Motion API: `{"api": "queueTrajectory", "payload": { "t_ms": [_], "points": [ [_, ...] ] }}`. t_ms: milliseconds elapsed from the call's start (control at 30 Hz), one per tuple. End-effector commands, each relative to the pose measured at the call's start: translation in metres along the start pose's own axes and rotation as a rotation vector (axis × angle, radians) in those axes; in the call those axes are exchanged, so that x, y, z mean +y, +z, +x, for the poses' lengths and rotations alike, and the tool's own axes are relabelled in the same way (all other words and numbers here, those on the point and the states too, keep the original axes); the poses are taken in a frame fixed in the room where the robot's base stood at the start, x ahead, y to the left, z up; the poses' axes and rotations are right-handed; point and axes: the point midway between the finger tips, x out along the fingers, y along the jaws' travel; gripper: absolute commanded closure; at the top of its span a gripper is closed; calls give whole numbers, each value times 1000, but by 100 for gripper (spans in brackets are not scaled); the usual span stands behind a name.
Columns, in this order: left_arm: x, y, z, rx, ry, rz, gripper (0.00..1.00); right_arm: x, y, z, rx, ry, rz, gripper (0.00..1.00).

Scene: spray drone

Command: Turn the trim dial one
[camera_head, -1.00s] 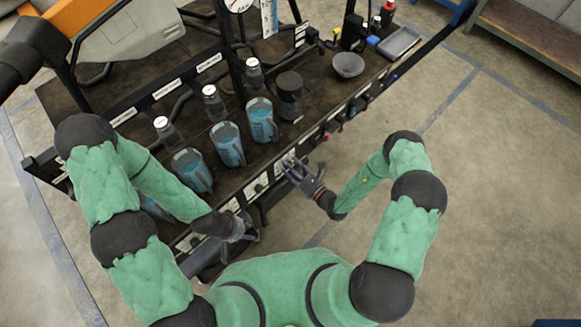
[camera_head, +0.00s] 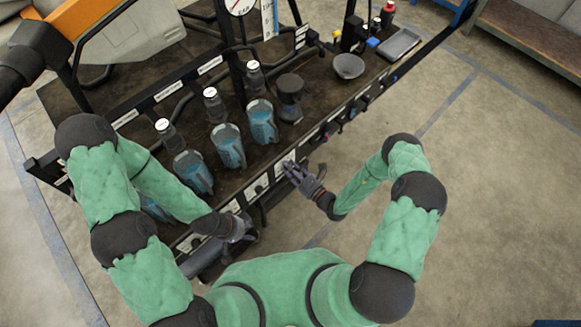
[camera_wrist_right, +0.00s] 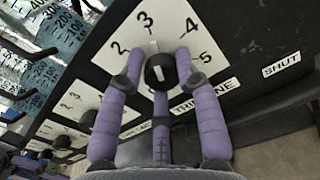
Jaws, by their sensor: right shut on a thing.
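The trim dial one is a black round knob (camera_wrist_right: 154,75) on a white plate numbered 2 to 5, above a label partly hidden by my fingers. A white pointer mark above the knob lies close to the 3, slightly on its 4 side. My right gripper (camera_wrist_right: 159,66) is shut on the knob, with purple fingers on its left and right and a third finger below. In the head view my right gripper (camera_head: 291,170) is at the bench's front panel. My left gripper (camera_head: 238,229) hangs by the panel further left; its fingers are unclear.
Similar numbered dial plates (camera_wrist_right: 75,105) run to the left on the panel. A "SHUT" label (camera_wrist_right: 282,64) is to the right. Blue-filled jugs (camera_head: 228,147), a black container (camera_head: 290,97) and a grey bowl (camera_head: 348,66) stand on the bench. Floor is open to the right.

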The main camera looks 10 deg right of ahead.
Motion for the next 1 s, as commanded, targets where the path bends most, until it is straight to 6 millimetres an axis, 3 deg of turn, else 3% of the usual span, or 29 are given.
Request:
{"api": "queueTrajectory", "payload": {
  "t_ms": [133, 167, 233, 667, 1000],
  "points": [
    [0, 0, 0, 0, 0, 0, 60, -4, 4, 1, -12, -2, -9, 99],
    [0, 0, 0, 0, 0, 0, 60, -4, 5, 1, -13, -2, -10, 63],
    [0, 0, 0, 0, 0, 0, 60, -4, 4, 1, -12, -2, -10, 44],
    [0, 0, 0, 0, 0, 0, 60, -2, 2, -4, -5, -3, -6, 44],
    [0, 0, 0, 0, 0, 0, 60, -4, 1, -57, -5, -8, -4, 44]
  ]
}}
